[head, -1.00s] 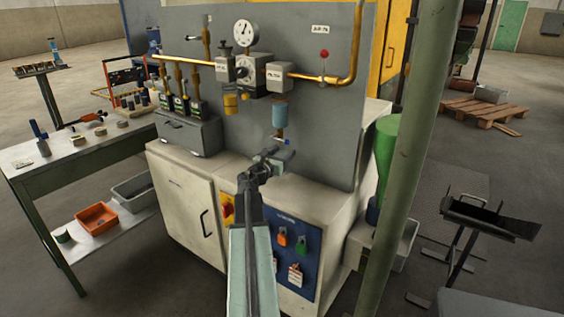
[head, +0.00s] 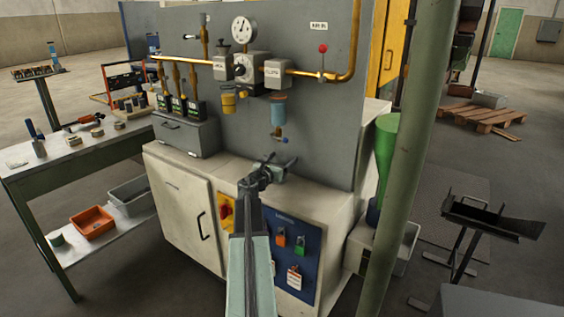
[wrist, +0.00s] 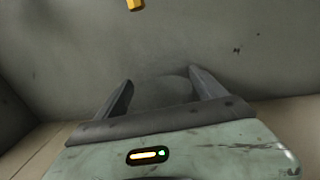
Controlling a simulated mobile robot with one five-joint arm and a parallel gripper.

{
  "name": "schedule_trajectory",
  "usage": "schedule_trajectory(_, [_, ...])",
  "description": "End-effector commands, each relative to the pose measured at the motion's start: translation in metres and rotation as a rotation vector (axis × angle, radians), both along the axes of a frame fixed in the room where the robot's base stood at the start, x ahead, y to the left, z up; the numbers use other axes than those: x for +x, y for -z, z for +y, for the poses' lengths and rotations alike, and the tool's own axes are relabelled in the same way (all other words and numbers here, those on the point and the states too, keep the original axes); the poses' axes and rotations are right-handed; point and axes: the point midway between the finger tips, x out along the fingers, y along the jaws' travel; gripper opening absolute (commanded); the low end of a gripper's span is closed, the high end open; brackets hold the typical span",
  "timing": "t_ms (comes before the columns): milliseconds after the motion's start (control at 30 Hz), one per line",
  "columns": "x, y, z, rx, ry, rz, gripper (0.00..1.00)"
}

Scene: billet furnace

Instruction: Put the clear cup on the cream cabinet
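The cream cabinet (head: 186,212) stands at the centre of the head view, its pale top below the grey panel. My gripper (head: 278,167) is over the right part of that top, pointing at the panel.
The grey panel (head: 225,130) with brass pipes and a gauge (head: 244,30) rises behind the top. A blue filter bowl (head: 278,110) hangs above my gripper. A grey box (head: 186,135) takes the top's left end. A green post (head: 405,150) stands close at right. A workbench (head: 75,160) is left.

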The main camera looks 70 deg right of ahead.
Motion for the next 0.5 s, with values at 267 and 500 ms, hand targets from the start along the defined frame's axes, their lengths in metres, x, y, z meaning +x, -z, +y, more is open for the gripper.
schedule_trajectory(267, [-0.001, -0.001, 0.0, 0.0, 0.001, 0.0, 0.8])
schedule_trajectory(500, [0.002, -0.003, 0.038, 0.0, -0.001, 0.0, 0.8])
